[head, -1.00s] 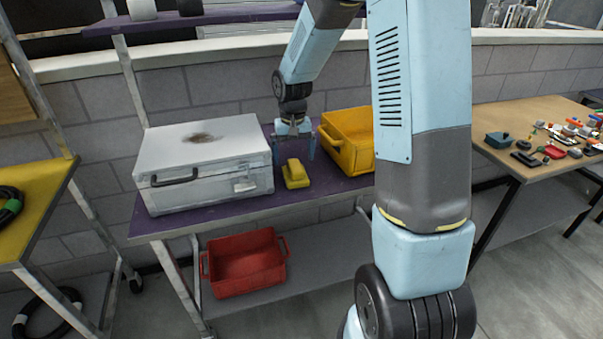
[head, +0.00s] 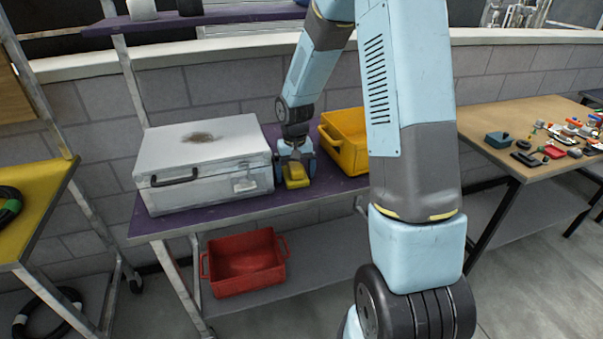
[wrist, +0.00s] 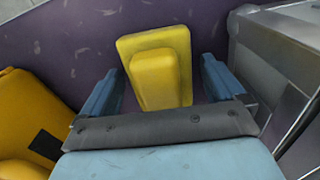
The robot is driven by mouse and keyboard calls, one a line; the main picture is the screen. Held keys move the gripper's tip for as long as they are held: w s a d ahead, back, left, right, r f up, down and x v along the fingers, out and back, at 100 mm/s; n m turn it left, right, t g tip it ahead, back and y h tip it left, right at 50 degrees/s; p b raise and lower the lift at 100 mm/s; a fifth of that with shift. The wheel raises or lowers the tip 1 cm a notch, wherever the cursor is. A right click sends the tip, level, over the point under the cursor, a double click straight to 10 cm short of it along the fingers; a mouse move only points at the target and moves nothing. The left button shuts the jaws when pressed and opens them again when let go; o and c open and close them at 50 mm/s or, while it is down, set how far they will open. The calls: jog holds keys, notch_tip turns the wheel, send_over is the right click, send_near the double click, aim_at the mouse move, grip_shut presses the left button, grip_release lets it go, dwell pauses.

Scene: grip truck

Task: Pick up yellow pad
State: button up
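The yellow pad (head: 296,176) lies on the purple tabletop between the silver case and the yellow bin. In the wrist view the pad (wrist: 155,68) shows a raised block on a wider base. My gripper (head: 295,170) is lowered over the pad from above. In the wrist view its two blue fingers (wrist: 160,85) are open, one on each side of the pad. A gap shows between the pad and each finger. My gripper hides the rear part of the pad in the head view.
The silver case (head: 205,160) stands close on the left of my gripper, and the yellow bin (head: 345,143) stands on the right. A red crate (head: 245,265) sits on the shelf below. A wooden table (head: 525,130) with small items is at right.

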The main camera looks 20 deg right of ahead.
aim_at(295, 166)
jog(key=c, duration=1)
jog(key=shift+o, duration=0.2)
jog(key=shift+r, duration=0.15)
jog(key=shift+r, duration=0.3)
notch_tip(295, 166, up, 3)
jog(key=shift+f, duration=0.2)
jog(key=s+r, duration=0.4)
jog(key=r, duration=0.1)
jog(key=shift+s+d, duration=0.1)
jog(key=shift+s, duration=0.1)
jog(key=s+r, duration=0.4)
jog(key=s, duration=0.5)
jog(key=shift+s+d+r, duration=0.15)
jog(key=shift+s+r, duration=0.15)
jog(key=shift+s, duration=0.05)
